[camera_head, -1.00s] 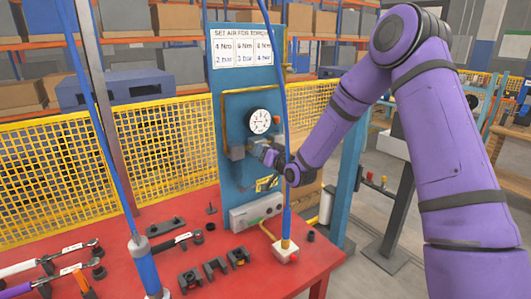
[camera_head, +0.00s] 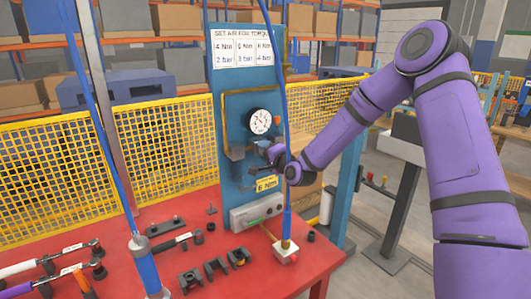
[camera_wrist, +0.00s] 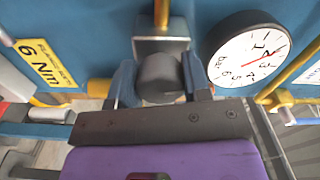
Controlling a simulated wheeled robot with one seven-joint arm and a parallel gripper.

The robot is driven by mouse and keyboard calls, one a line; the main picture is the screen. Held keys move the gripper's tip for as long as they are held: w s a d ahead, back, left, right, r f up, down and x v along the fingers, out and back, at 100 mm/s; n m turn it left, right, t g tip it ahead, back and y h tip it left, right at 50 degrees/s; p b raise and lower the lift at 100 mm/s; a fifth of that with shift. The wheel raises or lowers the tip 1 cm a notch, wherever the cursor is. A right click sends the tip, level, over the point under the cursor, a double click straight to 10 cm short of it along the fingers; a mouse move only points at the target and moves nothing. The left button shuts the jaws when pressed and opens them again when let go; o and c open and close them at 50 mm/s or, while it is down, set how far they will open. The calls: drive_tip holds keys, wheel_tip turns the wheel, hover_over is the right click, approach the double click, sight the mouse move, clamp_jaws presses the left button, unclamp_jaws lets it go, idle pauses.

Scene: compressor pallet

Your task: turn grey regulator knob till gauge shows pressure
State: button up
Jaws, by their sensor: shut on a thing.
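The grey regulator knob (camera_wrist: 160,74) sits between the two fingers of my gripper (camera_wrist: 158,86) in the wrist view. My gripper is shut on it. In the head view my gripper (camera_head: 273,156) reaches the regulator from the right and hides most of the knob. The round white gauge (camera_head: 260,121) is just above on the blue panel (camera_head: 234,102). The gauge (camera_wrist: 247,50) also shows in the wrist view, tilted. Its red needle points around the 2 and 3 marks; I cannot read it exactly.
A yellow tag (camera_head: 266,184) reading 6 Nm is below the regulator. A sign (camera_head: 241,48) pairs torques with bar values. Blue hose (camera_head: 284,100) hangs in front of the panel. The red table (camera_head: 200,262) holds tools and black fixtures.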

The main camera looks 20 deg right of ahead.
drive_tip(key=shift+m, duration=1.2)
drive_tip(key=o, duration=0.9)
drive_tip(key=shift+s, duration=0.1)
drive_tip(key=v, duration=1)
drive_tip(key=shift+s+d, duration=0.15)
drive_tip(key=shift+s, duration=0.15)
